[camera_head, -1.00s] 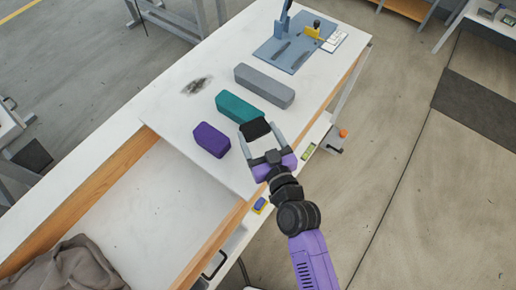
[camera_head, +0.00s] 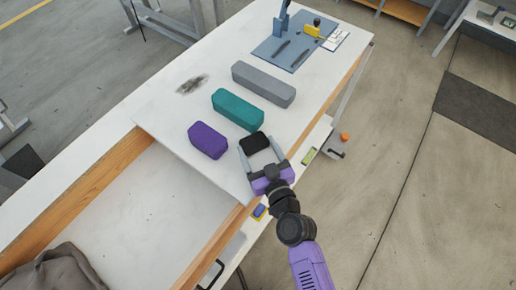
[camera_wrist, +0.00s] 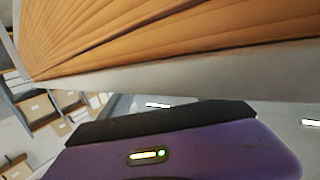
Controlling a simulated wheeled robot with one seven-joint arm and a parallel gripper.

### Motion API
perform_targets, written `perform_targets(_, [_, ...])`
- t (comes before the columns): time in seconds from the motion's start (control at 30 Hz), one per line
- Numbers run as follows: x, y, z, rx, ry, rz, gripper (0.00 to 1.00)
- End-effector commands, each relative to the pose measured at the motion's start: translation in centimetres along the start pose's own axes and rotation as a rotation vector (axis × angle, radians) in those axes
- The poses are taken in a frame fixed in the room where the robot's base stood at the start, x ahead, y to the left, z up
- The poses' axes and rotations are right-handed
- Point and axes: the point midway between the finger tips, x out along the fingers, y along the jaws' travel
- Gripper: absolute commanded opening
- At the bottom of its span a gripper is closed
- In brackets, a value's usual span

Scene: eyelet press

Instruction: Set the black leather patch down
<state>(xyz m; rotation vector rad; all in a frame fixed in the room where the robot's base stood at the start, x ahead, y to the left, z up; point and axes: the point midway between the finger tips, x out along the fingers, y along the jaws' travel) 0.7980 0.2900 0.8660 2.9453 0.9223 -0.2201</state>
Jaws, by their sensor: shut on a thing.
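The black leather patch (camera_head: 253,143) is a small dark square in the head view, between the tips of my gripper (camera_head: 257,146). My gripper is shut on it, one grey finger at each side. The patch shows against the white tabletop (camera_head: 165,118), near its front edge. I cannot tell whether it touches the table or hangs just above it. In the wrist view the patch cannot be made out; my purple gripper body fills the bottom.
A purple block (camera_head: 208,141) lies left of the patch, a teal block (camera_head: 238,110) behind it and a grey block (camera_head: 263,84) farther back. A blue mat (camera_head: 282,53) with tools lies at the far end. A dark smudge (camera_head: 191,84) marks the table.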

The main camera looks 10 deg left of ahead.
Motion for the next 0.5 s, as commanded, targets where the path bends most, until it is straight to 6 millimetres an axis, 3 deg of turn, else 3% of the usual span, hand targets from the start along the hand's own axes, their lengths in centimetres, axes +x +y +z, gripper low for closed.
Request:
perform_targets(0.13, [0.07, 0.01, 0.43, -0.001, 0.0, 0.0, 0.36])
perform_targets(0.17, [0.05, 0.0, 0.33, -0.001, 0.0, 0.0, 0.78])
perform_targets(0.27, [0.04, 0.0, 0.28, -0.001, 0.0, 0.0, 0.97])
perform_targets(0.5, [0.04, 0.0, 0.28, 0.0, 0.0, 0.0, 0.97])
